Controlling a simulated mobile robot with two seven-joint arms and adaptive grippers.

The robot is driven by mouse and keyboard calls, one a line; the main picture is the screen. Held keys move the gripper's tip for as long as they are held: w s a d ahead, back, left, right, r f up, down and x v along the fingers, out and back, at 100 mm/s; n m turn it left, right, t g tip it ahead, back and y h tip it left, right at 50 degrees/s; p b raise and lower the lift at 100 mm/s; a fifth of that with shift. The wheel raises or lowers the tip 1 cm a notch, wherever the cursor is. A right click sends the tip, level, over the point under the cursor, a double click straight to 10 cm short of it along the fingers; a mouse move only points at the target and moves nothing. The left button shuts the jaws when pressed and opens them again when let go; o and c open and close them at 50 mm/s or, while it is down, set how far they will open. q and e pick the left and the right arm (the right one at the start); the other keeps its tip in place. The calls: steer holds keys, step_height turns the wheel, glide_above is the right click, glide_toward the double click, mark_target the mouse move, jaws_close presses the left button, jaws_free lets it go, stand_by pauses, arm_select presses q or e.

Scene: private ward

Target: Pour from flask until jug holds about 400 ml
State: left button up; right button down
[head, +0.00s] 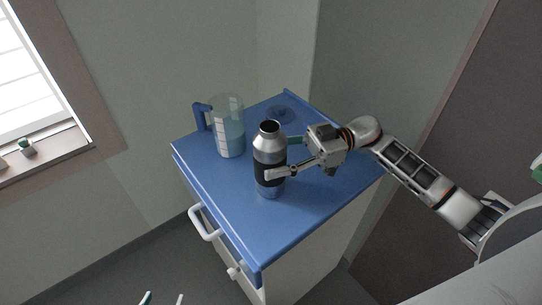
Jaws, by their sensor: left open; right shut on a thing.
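The jug (229,128) is clear, with white scale marks and a blue handle on its left. It stands upright on the blue top of the bedside cabinet and holds bluish liquid to a little over half its height; the scale is too small to read. The flask (269,146) is silver with a dark band and an open mouth. It is upright, to the right of the jug and apart from it. My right gripper (276,159) is shut around the flask's middle from the right. My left gripper (163,299) shows only its fingertips at the bottom edge, spread and empty.
The blue cabinet top (310,205) is bare in front and to the right. A small round dark-blue item (279,112) lies at its back. A white drawer handle (205,224) sticks out at the left. A windowsill (45,158) with a small object (26,146) is at far left.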

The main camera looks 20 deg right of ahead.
steer(key=c, duration=0.9)
jaws_free()
steer(key=shift+f, duration=0.1)
steer(key=shift+d, duration=1.75)
steer(key=d+b, duration=0.2)
steer(key=d, duration=0.3)
steer(key=shift+w+d, duration=0.15)
steer(key=shift+d, duration=0.05)
steer(key=shift+w+d+r, duration=0.1)
steer(key=shift+r, duration=0.15)
